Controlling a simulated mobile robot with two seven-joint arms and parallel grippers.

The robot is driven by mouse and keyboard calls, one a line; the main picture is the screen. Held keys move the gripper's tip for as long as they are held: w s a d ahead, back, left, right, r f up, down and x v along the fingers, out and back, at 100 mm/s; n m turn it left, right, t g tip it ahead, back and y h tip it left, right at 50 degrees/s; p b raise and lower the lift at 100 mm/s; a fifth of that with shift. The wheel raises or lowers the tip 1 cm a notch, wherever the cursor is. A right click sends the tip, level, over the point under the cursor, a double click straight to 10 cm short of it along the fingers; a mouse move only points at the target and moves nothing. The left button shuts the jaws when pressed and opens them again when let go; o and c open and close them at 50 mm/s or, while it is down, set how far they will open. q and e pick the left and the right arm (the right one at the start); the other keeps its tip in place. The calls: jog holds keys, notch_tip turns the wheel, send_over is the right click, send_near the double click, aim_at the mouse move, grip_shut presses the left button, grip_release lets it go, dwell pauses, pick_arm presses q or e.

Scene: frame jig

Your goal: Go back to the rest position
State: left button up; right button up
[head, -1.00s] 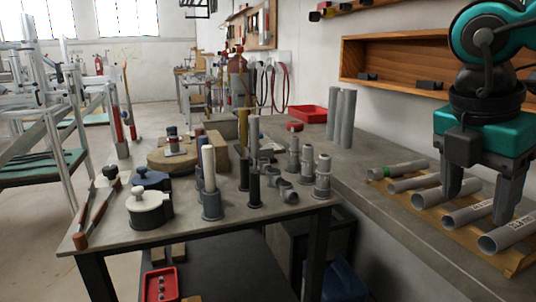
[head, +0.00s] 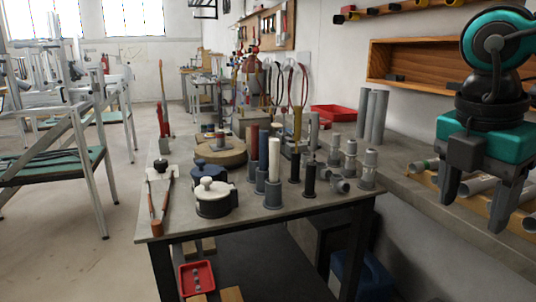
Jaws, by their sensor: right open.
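My right gripper (head: 477,202) hangs at the right of the head view, with its fingers pointing down and spread apart. Nothing shows between its fingertips. It overlaps, in the picture, grey pipes (head: 482,186) lying on a wooden rack (head: 478,203) on the side bench. I cannot tell how far above or in front of the pipes it is. The gripper hides part of the rack. My left gripper is not in view.
A table (head: 322,197) with upright pipes, fittings and a white-lidded pot (head: 213,198) stands ahead, its front edge near. The side bench (head: 408,150) runs along the right wall. Open floor (head: 105,262) lies to the left. A red tray (head: 197,279) sits below the table.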

jog(key=w+d+f+m+t+y, duration=0.1)
jog(key=w+f+m+t+y, duration=0.1)
jog(key=f+m+t+y, duration=0.65)
jog(key=w+f+m+t+y, duration=0.25)
jog(key=f+t, duration=0.35)
jog(key=f, duration=0.8)
jog(key=s+a+f+m+g+h, duration=0.1)
jog(key=s+a+f+m+h, duration=0.15)
jog(key=f, duration=0.35)
jog(key=s+a+f+m+h, duration=0.2)
jog(key=f+m+h, duration=0.1)
jog(key=f, duration=0.2)
jog(key=s+a+f+m+g, duration=0.25)
jog(key=s+a+f, duration=0.3)
jog(key=a, duration=0.35)
pick_arm(q)
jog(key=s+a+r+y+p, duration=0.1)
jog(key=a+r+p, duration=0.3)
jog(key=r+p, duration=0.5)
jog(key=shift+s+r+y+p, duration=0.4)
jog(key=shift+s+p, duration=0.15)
jog(key=shift+p, duration=3.65)
pick_arm(e)
notch_tip(320, 180, up, 11)
jog(key=s+d+g+h, duration=0.1)
jog(key=d, duration=0.1)
jog(key=shift+d+r, duration=0.15)
jog(key=shift+d, duration=0.1)
jog(key=shift+s, duration=0.1)
